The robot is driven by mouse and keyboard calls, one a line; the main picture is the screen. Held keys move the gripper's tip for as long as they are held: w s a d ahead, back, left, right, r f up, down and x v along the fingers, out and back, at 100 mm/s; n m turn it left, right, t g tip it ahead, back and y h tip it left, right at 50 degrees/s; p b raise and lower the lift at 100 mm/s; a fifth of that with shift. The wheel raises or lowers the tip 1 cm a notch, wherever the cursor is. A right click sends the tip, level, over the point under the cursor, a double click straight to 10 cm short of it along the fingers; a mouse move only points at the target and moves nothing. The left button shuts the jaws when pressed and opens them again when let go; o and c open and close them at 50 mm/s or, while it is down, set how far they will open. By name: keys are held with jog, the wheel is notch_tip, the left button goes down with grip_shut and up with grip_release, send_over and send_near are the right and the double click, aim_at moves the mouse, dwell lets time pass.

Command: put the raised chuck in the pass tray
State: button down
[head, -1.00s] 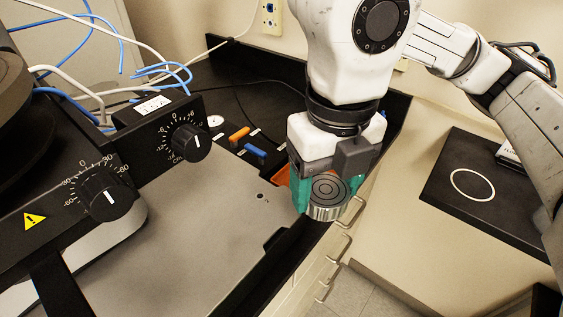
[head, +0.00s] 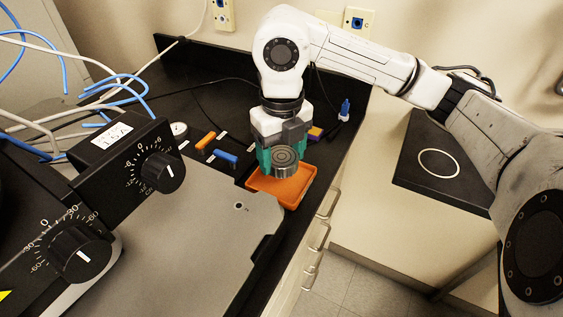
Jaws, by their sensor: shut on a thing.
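The chuck (head: 286,161) is a round metal disc with concentric rings on its top face and a knurled side. My gripper (head: 284,160), with teal fingers, is shut on it from the far side. It holds the chuck over the orange tray (head: 287,192), above the tray's far part. The gap between the chuck's underside and the tray floor cannot be told from this angle. The tray's near part shows empty; its far part is hidden behind the chuck and fingers. No label on the tray can be read.
An orange piece (head: 206,141) and a blue piece (head: 225,158) lie on the black bench left of the tray. A blue-capped bottle (head: 345,109) stands behind right. The profiler's grey plate (head: 200,245) lies near left. The bench edge drops off right of the tray.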

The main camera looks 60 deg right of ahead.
aim_at(282, 149)
jog(key=shift+w+d+f, duration=0.25)
jog(key=shift+d+f, duration=0.2)
jog(key=shift+f, duration=0.15)
jog(key=shift+w+d+f+p, duration=0.1)
jog(key=shift+d+f+p, duration=0.1)
jog(key=shift+f, duration=0.85)
jog(key=shift+w+d+f+p, duration=0.1)
jog(key=shift+d+f+p, duration=0.1)
jog(key=shift+f, duration=0.8)
jog(key=shift+f, duration=0.15)
jog(key=shift+c, duration=0.8)
grip_release()
notch_tip(282, 149, up, 12)
jog(key=shift+r+b, duration=0.2)
jog(key=shift+b, duration=0.35)
